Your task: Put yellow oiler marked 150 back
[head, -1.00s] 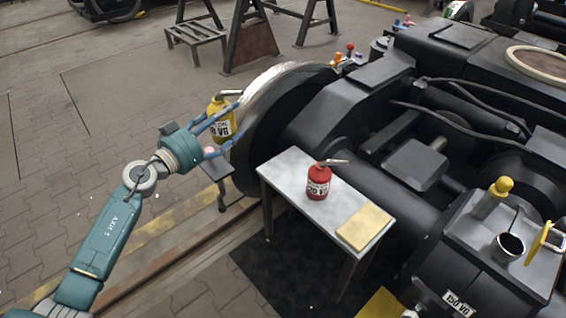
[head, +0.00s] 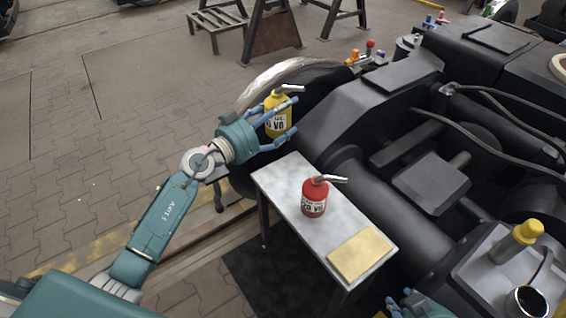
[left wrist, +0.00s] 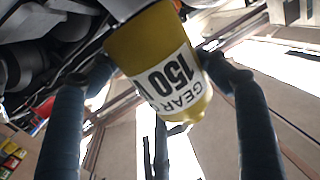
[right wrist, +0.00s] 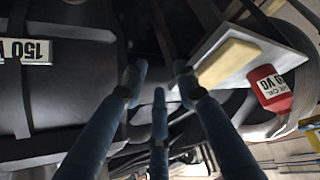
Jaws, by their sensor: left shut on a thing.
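The yellow oiler (head: 276,122) has a metal spout and a white label; the left wrist view shows "150" and "GEAR" on this oiler (left wrist: 158,70). My left gripper (head: 287,121) is shut around its body and holds it upright in the air, beyond the small table's far left corner. My right gripper (right wrist: 155,75) is open, with nothing between its fingers; only a bit of it shows at the bottom of the head view. The small metal table (head: 278,183) stands beside the bogie and has bare top on its left half.
A red oiler (head: 314,198) stands mid-table; a yellow pad (head: 358,252) lies at the table's near end. The dark bogie (head: 350,110) borders the table on the right. A box with a yellow-capped neck (head: 526,232) and an open filler (head: 525,301) is at lower right.

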